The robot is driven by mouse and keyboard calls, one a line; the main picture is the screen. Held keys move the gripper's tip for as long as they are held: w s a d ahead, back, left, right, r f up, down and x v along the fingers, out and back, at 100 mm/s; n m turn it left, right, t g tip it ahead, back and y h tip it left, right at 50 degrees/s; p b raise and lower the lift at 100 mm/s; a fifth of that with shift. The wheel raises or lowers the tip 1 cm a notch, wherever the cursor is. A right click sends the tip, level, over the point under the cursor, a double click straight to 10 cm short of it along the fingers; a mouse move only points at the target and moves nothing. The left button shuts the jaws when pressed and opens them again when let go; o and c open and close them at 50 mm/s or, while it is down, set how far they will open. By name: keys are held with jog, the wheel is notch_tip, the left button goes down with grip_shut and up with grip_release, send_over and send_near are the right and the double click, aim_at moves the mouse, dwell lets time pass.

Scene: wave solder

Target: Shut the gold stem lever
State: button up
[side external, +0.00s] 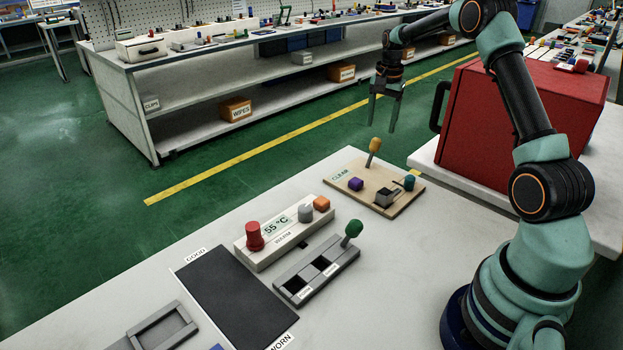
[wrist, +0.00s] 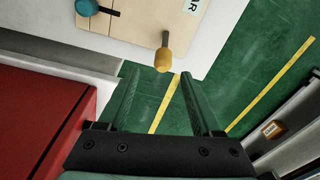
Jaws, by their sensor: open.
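The gold stem lever (side external: 374,147) stands tilted at the far edge of a tan board (side external: 402,204) with a label reading "CLEAR". It has a gold knob on a thin stem. In the wrist view the gold lever (wrist: 163,58) shows at the board's edge, beyond and roughly between my fingertips. My gripper (side external: 381,127) is open and empty, pointing down above the far side of the board. In the wrist view both fingers of my gripper (wrist: 159,74) are apart, with nothing between them but floor.
A red machine (side external: 520,115) stands at the right. A panel reading "55 °C" (side external: 275,240) and a green-knobbed lever (side external: 352,229) are nearer. Open floor lies beyond.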

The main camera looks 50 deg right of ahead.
aim_at(377, 139)
jog(key=f, duration=0.5)
jog(key=w+f, duration=0.1)
jog(key=f, duration=0.2)
jog(key=shift+a+f, duration=0.15)
jog(key=shift+f, duration=0.2)
grip_shut()
jog(key=shift+s, duration=0.1)
dwell(0.8)
